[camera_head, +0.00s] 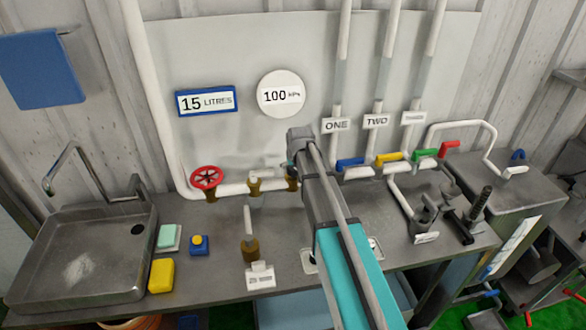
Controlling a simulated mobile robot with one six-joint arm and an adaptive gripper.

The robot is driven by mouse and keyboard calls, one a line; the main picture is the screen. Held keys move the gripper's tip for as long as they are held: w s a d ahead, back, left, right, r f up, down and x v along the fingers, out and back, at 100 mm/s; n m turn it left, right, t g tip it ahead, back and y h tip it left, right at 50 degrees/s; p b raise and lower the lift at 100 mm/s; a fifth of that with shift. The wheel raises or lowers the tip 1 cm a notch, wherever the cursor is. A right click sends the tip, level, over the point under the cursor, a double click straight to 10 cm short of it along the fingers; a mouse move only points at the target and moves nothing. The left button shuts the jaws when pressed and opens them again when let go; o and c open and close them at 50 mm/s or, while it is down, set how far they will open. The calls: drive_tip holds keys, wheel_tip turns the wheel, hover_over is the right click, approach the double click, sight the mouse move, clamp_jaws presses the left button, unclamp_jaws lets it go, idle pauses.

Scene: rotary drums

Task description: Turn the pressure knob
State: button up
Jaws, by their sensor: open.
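No knob in view carries a readable pressure label. A red hand wheel (206,178) sits on the white pipe at left. A brass fitting (254,184) is on the same pipe. Another brass fitting (292,183) shows just left of my arm, partly hidden. My gripper (297,145) is at the far end of my arm, below the dial and above that fitting. Its fingers are hard to make out; I see nothing held. My arm hides the bench behind it.
A metal sink (85,262) is at left, with a yellow sponge (161,275) beside it. Blue (350,163), yellow (389,158) and green (425,153) valve handles sit right of my arm. A dark clamp (470,217) stands at right.

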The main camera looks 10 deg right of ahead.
drive_tip(key=shift+n, duration=0.4)
